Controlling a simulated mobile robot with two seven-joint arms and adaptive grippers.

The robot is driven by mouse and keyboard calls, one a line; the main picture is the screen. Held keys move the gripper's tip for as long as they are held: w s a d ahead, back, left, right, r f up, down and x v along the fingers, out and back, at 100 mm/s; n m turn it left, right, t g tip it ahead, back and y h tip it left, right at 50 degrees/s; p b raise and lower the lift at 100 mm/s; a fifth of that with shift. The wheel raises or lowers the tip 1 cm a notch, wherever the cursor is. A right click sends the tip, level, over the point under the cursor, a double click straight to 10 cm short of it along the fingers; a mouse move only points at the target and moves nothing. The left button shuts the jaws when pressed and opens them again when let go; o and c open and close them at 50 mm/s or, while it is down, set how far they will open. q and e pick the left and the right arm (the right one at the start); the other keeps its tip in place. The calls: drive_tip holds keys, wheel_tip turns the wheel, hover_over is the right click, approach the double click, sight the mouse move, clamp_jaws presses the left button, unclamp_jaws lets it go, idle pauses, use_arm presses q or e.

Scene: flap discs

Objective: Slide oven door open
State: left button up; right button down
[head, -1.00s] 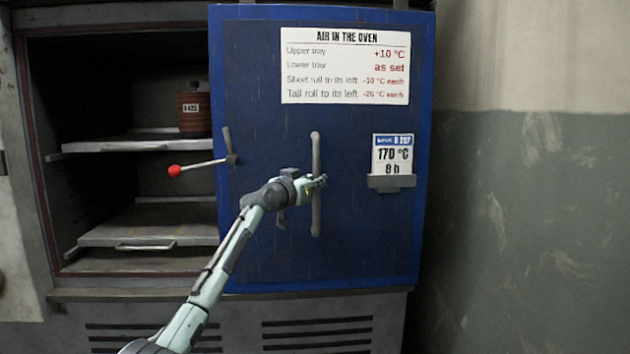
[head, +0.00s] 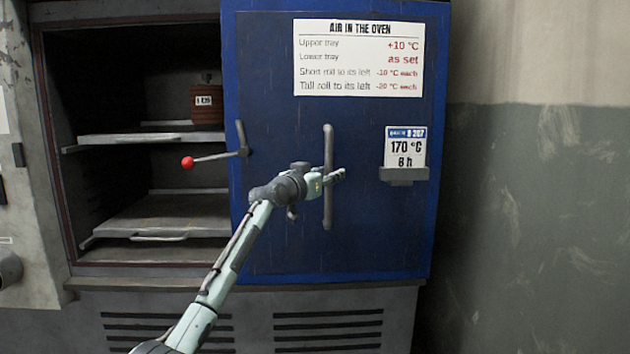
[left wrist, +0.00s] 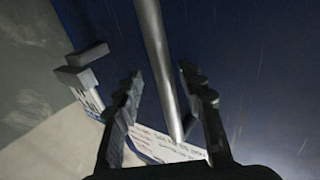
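The blue oven door (head: 290,240) covers the right part of the oven front. The opening to its left (head: 110,70) shows a dark interior. The door has a long vertical bar handle (head: 328,210). My left gripper (head: 336,176) is at the middle of the handle. In the left wrist view, the handle bar (left wrist: 158,50) passes between the two spread fingers of the left gripper (left wrist: 163,82). The bar is nearer the right-hand finger, with a clear gap on the other side. Contact cannot be made out. My right gripper is not in view.
A lever with a red knob (head: 187,162) juts left from the door. A card holder (head: 404,175) is right of the handle. The upper tray (head: 130,139) bears a brown roll (head: 207,105); the lower tray (head: 160,215) looks empty. A wall (head: 540,200) stands at right.

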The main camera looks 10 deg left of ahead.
use_arm(q)
drive_tip(key=v, duration=1)
drive_tip(key=shift+s, duration=0.2)
drive_tip(key=shift+f, duration=0.1)
drive_tip(key=s+a+f+g+y, duration=0.15)
drive_tip(key=s+f, duration=0.35)
drive_tip(key=f, duration=0.8)
drive_tip(key=s+f+n+g+y, duration=0.1)
drive_tip(key=s+f+g, duration=0.3)
drive_tip(key=f, duration=0.9)
drive_tip(key=s+a+f+g+y, duration=0.15)
drive_tip(key=s+f, duration=0.45)
drive_tip(key=f, duration=0.7)
drive_tip(key=s+a+f+g+y, duration=0.1)
drive_tip(key=s+f+g, duration=0.1)
drive_tip(key=s+f, duration=0.5)
drive_tip(key=s+a+f+g+y, duration=0.1)
drive_tip(key=s+f, duration=0.6)
drive_tip(key=s, duration=0.8)
drive_tip(key=s+a+f+n+g, duration=0.1)
drive_tip(key=s+a+f+g, duration=0.2)
drive_tip(key=s+f, duration=0.4)
drive_tip(key=s+g, duration=0.1)
drive_tip(key=s, duration=0.4)
drive_tip(key=shift+y, duration=0.4)
drive_tip(key=shift+f, duration=0.1)
